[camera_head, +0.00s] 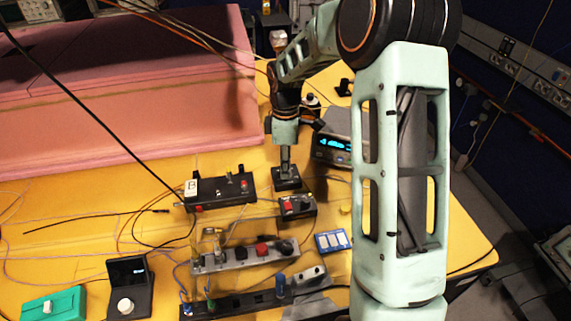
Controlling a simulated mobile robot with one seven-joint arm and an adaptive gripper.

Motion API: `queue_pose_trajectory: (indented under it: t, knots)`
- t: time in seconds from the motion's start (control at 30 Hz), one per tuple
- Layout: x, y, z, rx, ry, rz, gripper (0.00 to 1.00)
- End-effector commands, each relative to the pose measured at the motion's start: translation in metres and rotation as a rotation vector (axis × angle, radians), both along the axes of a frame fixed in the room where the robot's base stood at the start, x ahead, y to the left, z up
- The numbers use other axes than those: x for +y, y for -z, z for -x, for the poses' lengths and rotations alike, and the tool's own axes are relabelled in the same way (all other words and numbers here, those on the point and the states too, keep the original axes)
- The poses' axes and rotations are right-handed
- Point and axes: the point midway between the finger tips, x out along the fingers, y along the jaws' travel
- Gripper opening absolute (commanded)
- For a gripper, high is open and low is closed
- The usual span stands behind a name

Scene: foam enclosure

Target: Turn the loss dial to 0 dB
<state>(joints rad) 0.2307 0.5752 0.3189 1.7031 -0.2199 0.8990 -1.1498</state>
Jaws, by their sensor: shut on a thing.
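My gripper (286,164) points straight down in the middle of the table, over a small square black box (287,184). It appears shut on the dial on top of that box. The dial, its marks and its setting are hidden by the gripper and too small to read. The box stands flat on the yellow table, behind the small box with red and dark buttons.
A black box with a white label (222,189) stands left of my gripper. A grey instrument with a blue display (333,150) is close behind right. Button and socket strips (245,256) lie in front. A green box (53,305) and knobbed display unit (128,290) stand front left.

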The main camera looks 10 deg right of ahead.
Motion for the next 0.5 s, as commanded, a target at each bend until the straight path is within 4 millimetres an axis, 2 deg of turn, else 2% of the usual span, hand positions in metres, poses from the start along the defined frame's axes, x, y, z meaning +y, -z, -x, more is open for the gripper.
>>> queue_pose_trajectory:
  t: [0.5]
  knots:
    - [0.0007, -0.0013, -0.0011, -0.004, -0.112, -0.001, 0.0]
